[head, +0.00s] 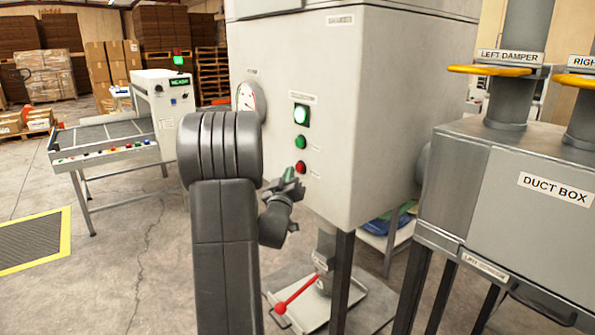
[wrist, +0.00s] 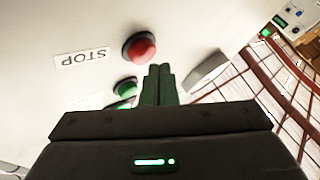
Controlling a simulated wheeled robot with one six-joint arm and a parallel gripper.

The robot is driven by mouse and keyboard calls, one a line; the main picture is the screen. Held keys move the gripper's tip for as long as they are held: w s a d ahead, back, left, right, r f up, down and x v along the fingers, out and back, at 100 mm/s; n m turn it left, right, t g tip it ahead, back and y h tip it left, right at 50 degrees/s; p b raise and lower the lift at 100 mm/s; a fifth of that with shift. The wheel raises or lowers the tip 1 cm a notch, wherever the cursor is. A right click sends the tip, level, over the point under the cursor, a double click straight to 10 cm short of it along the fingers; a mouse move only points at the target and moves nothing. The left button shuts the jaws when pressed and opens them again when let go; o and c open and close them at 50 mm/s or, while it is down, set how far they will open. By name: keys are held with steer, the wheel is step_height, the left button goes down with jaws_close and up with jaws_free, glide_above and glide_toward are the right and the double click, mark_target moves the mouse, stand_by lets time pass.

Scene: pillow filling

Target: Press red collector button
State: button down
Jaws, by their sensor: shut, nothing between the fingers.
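The red button (head: 300,167) is the lowest control on the front of the pale grey cabinet (head: 350,110). In the wrist view the red button (wrist: 139,48) is round with a dark collar, beside a label reading STOP in inverted letters. My gripper (head: 290,175) is shut and empty, just left of and below the red button in the head view. In the wrist view its dark green fingertips (wrist: 160,69) lie close to the red button, slightly right and below. I cannot tell whether they touch it; the button's face looks uncovered.
A green button (head: 300,142) and a lit green lamp (head: 302,115) sit above the red one, with a gauge (head: 250,98) to the left. A red-handled lever (head: 296,295) is below the cabinet. A grey duct box (head: 520,190) stands right.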

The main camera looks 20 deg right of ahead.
steer(key=shift+d, duration=0.25)
steer(key=shift+w+d+b, duration=0.25)
steer(key=shift+d+b, duration=0.2)
steer(key=shift+b, duration=0.05)
stand_by(0.7)
stand_by(0.3)
steer(key=shift+s+a+b, duration=0.35)
steer(key=shift+a+b, duration=0.05)
steer(key=shift+a, duration=0.45)
steer(key=a, duration=0.1)
steer(key=s+a, duration=0.1)
steer(key=a, duration=0.1)
steer(key=a+b, duration=0.1)
steer(key=shift+s+a, duration=0.35)
stand_by(0.3)
